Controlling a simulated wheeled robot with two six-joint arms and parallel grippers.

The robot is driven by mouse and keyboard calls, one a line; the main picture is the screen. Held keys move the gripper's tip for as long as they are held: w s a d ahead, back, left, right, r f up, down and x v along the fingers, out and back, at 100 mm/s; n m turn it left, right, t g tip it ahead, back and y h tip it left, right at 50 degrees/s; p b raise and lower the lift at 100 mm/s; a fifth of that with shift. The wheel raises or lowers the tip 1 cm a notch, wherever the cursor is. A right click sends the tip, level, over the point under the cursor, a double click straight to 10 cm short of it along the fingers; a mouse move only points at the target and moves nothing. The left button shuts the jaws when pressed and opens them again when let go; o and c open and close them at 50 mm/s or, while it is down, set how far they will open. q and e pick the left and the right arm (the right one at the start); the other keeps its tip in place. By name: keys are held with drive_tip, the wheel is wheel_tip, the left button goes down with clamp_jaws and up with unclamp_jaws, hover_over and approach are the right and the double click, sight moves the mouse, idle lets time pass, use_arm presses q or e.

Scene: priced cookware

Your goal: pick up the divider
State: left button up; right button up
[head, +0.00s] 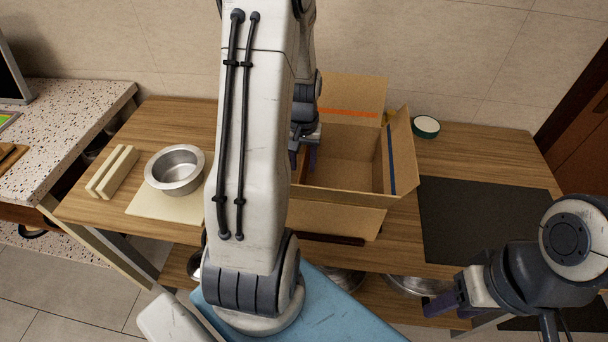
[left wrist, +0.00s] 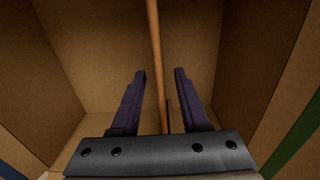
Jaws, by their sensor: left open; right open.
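The divider (left wrist: 155,60) is a thin brown panel standing on edge inside the open cardboard box (head: 345,155). In the left wrist view it runs between the two fingers of my left gripper (left wrist: 160,75), which is open, with a gap on each side of the panel. In the head view my left gripper (head: 304,158) reaches down into the left part of the box, and a strip of the divider (head: 302,167) shows between its fingers. My left arm hides the box's left side. My right gripper (head: 440,304) is open and empty, low at the right, away from the box.
A metal pot (head: 175,168) stands on a cream board (head: 150,206) left of the box, beside two pale blocks (head: 112,172). A dark mat (head: 480,215) lies to the right. A small green-rimmed bowl (head: 425,126) stands behind it. The box flaps spread outward.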

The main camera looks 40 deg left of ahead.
sight(303, 178)
use_arm(q)
drive_tip(key=f, duration=0.5)
drive_tip(key=shift+s+d+f, duration=0.15)
drive_tip(key=shift+s+d, duration=0.05)
drive_tip(key=shift+s, duration=0.15)
clamp_jaws()
idle(1.1)
